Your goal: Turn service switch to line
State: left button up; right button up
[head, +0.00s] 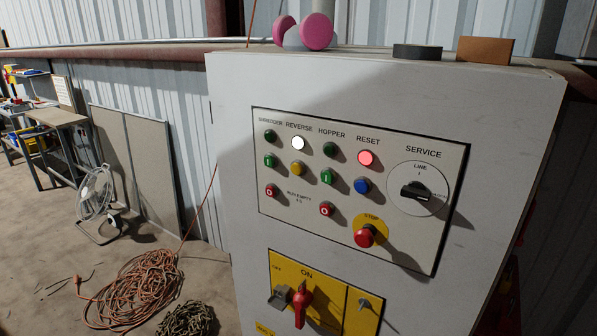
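The service switch (415,191) is a black rotary knob on a round white dial, at the right end of the control panel (330,240). "SERVICE" is printed above the dial, and "LINE" stands at the dial's top. The knob's handle lies roughly sideways, not upright toward LINE. A small label at the dial's right is too small to read surely. Neither of my grippers is in view, and nothing touches the switch.
A red stop button (365,236) sits below left of the dial. A red rotary handle (301,304) is on a yellow plate below. Pink ear muffs (316,32) and small blocks lie on the cabinet top. Orange cable (133,291) is coiled on the floor at left.

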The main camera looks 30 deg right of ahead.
aim_at(415, 189)
jog(key=z, duration=1.15)
